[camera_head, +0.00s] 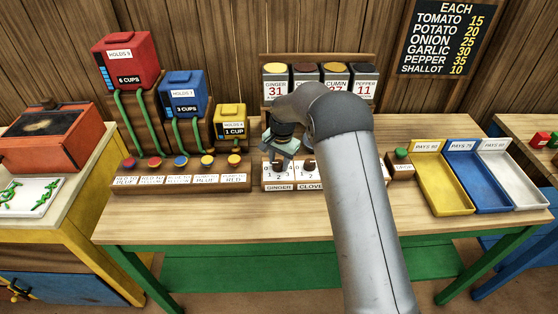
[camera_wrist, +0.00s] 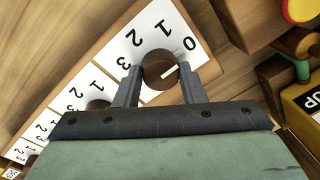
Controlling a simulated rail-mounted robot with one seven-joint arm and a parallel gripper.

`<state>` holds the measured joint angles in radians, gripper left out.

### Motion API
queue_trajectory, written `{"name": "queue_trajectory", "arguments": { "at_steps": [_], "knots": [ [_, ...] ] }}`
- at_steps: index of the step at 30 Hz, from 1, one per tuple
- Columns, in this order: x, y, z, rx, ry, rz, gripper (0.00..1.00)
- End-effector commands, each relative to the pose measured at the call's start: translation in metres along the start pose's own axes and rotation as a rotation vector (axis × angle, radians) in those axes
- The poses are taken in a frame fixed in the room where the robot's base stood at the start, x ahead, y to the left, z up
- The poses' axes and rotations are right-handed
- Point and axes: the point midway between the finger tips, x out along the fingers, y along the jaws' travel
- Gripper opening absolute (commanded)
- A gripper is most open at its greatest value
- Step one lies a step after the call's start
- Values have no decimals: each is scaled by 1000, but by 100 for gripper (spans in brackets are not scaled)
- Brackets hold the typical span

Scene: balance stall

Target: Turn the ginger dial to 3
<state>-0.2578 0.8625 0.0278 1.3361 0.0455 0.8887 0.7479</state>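The ginger dial (camera_wrist: 160,70) is a round brown knob with a white pointer line on a white plate marked 0, 1, 2, 3. In the wrist view its pointer aims right and slightly up, nearest the 0. In the head view the ginger dial (camera_head: 276,167) is the leftmost of the dial row, under the jar labelled ginger 31. My gripper (camera_wrist: 160,78) straddles the knob, one finger flush against each side, and looks shut on it. In the head view my gripper (camera_head: 279,153) is partly hidden by my wrist.
The clove dial (camera_head: 308,165) stands close to the right; my arm hides the dials beyond it. A row of coloured buttons (camera_head: 181,162) lies to the left, near the yellow 1-cup box (camera_head: 231,121). Yellow, blue and white trays (camera_head: 444,202) stand at right. The table front is clear.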

Motion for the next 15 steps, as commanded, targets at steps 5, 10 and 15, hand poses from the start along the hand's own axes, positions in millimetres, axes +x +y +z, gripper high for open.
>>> {"name": "queue_trajectory", "arguments": {
  "at_steps": [5,10,15],
  "knots": [
    [0,0,0,0,0,-1,14],
    [0,0,0,-12,0,-1,14],
    [1,0,-1,-66,-3,-2,14]
  ]
}}
